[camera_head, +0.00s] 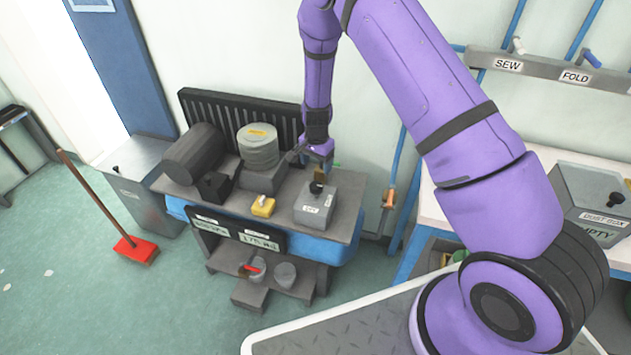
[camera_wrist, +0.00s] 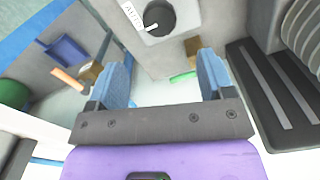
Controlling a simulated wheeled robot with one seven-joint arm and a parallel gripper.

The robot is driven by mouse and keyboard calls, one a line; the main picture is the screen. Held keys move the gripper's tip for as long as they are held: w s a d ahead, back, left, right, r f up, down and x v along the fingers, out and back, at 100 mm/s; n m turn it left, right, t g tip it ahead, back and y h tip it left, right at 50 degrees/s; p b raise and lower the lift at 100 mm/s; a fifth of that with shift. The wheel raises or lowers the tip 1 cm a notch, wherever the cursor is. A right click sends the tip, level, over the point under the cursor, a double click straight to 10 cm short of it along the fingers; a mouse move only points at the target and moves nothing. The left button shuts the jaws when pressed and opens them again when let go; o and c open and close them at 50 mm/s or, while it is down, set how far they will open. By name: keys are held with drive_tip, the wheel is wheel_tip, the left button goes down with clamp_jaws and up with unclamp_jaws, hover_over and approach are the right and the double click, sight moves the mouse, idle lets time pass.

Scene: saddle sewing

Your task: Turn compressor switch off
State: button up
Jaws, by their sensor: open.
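The box's knob also shows at the top of the wrist view (camera_wrist: 160,17). A yellow block (camera_head: 263,207) with a pale top piece sits left of the box. I cannot tell which of these is the compressor switch. My gripper (camera_wrist: 163,80) is open and empty; in the head view it is just above and behind the box, apart from the knob.
A dark cylinder (camera_head: 193,153) and a grey ribbed cylinder (camera_head: 258,149) stand at the bench's back left, before a black slatted panel (camera_head: 230,108).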

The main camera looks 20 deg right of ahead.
sight(316, 185)
wheel_tip(316, 185, down, 10)
drive_tip(key=shift+r, duration=0.2)
idle(0.3)
drive_tip(key=c, duration=0.9)
